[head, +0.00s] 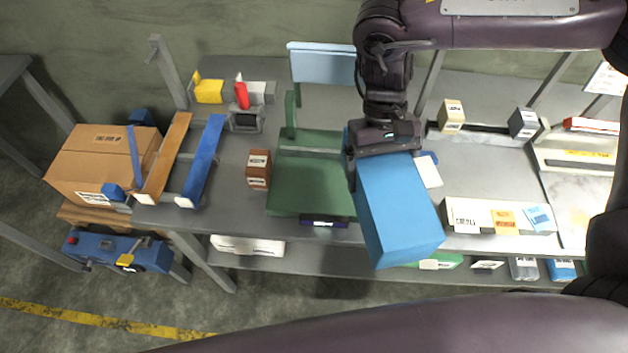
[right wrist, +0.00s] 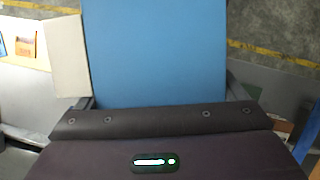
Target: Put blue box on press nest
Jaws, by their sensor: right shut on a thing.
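The blue box (head: 400,210) is a large plain block in the head view, held in my right gripper (head: 386,160). In the right wrist view the blue box (right wrist: 155,50) fills the middle, between the two fingers of the right gripper (right wrist: 160,104). The box hangs tilted over the front edge of the bench, just right of a green plate with an upright post at its back left, which looks like the press nest (head: 305,180). The box and gripper hide the right part of the plate. My left gripper is not in view.
A small brown box (head: 258,168) stands left of the green plate. Blue and wooden rails (head: 204,160) and a cardboard box (head: 100,160) are further left. A tray with labels (head: 498,216) lies to the right. Small boxes (head: 451,115) stand at the back right.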

